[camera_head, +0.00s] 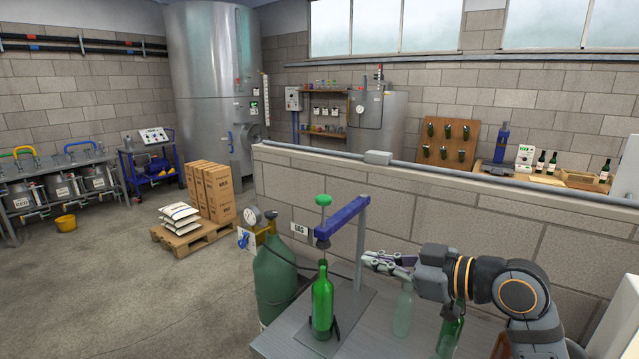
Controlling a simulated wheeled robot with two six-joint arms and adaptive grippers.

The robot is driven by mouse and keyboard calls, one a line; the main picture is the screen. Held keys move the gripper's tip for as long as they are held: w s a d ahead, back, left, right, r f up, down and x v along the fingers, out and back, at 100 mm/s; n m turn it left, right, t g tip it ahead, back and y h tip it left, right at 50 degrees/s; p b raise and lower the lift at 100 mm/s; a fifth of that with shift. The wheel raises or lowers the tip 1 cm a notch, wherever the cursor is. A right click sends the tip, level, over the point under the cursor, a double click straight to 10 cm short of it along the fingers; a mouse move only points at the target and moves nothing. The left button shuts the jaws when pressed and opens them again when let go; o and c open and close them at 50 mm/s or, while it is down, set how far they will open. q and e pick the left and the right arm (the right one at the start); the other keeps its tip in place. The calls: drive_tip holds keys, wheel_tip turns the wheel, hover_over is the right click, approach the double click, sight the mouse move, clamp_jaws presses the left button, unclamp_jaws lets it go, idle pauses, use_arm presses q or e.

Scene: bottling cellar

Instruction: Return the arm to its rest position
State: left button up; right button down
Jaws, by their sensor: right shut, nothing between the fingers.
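My right arm comes in from the lower right and reaches left over the bench. My right gripper (372,262) is shut and empty. In the picture it lies to the right of a blue bottling stand's post, above the bench. A green bottle (322,303) stands upright on the stand's base plate, under the blue arm (342,216) with its green knob. A pale clear bottle (403,312) stands on the bench below my gripper, partly covered by it. A dark green bottle (450,330) stands behind or under my forearm, partly hidden. My left gripper is not in view.
The grey bench (385,340) has some bare room at its front. A green gas cylinder (274,280) stands at its left. A low block wall (420,215) with a pipe along its top runs behind. Boxes on a pallet (195,241) and open floor lie to the left.

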wheel_tip(320, 180, down, 13)
drive_tip(key=d+m+h, duration=0.2)
drive_tip(key=m+h, duration=0.1)
drive_tip(key=s+d+f+m+g+h, duration=0.35)
drive_tip(key=s+d+f+h, duration=0.2)
drive_tip(key=s+f, duration=0.55)
drive_tip(key=s+d+f+m+g+h, duration=0.35)
drive_tip(key=s+d+f+m, duration=0.2)
drive_tip(key=s+f, duration=0.5)
wheel_tip(320, 180, down, 24)
drive_tip(key=d, duration=0.3)
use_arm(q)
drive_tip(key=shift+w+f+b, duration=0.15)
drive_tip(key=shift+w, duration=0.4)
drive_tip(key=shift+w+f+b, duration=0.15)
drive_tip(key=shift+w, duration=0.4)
use_arm(e)
drive_tip(key=s+d+f+g, duration=0.1)
drive_tip(key=s+f, duration=1.9)
drive_tip(key=shift+g, duration=0.3)
